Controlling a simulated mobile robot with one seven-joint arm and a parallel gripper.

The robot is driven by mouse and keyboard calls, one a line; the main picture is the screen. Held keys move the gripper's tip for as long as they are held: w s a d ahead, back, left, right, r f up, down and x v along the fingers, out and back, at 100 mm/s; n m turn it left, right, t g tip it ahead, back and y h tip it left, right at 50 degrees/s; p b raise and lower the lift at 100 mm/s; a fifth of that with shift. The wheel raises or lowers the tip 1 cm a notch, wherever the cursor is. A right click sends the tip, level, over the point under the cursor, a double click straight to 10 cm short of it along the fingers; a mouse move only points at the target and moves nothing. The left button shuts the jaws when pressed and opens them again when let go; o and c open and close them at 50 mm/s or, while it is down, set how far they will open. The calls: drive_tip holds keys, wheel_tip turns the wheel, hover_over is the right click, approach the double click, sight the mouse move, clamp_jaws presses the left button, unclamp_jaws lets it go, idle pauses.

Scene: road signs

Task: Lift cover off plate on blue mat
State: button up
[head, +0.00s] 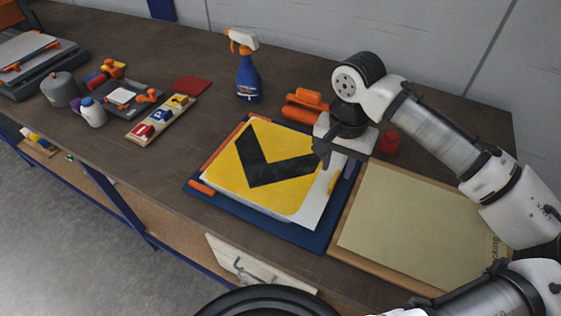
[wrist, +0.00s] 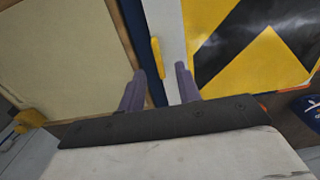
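The blue mat (head: 310,238) lies on the bench. On it is a yellow plate (head: 225,178) with a black chevron and a white border; it also shows in the wrist view (wrist: 205,20). I cannot make out a separate cover, though the surface looks glossy in the wrist view. A small yellow tab (head: 331,182) sits on the white border at the plate's right side, also in the wrist view (wrist: 157,57). My gripper (head: 325,158) is over this right side.
A wooden board with a beige sheet (head: 405,225) lies right of the mat. Behind are a blue spray bottle (head: 248,80), an orange tool (head: 304,107) and a red block (head: 389,142). Left are a block rack (head: 160,120), a jar (head: 92,112) and a grey canister (head: 60,88).

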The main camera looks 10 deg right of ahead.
sight(336, 177)
drive_tip(key=shift+w+d+f+p, duration=0.15)
drive_tip(key=shift+f+p, duration=0.15)
drive_tip(key=shift+f, duration=1.45)
clamp_jaws()
drive_tip(key=shift+r, duration=0.1)
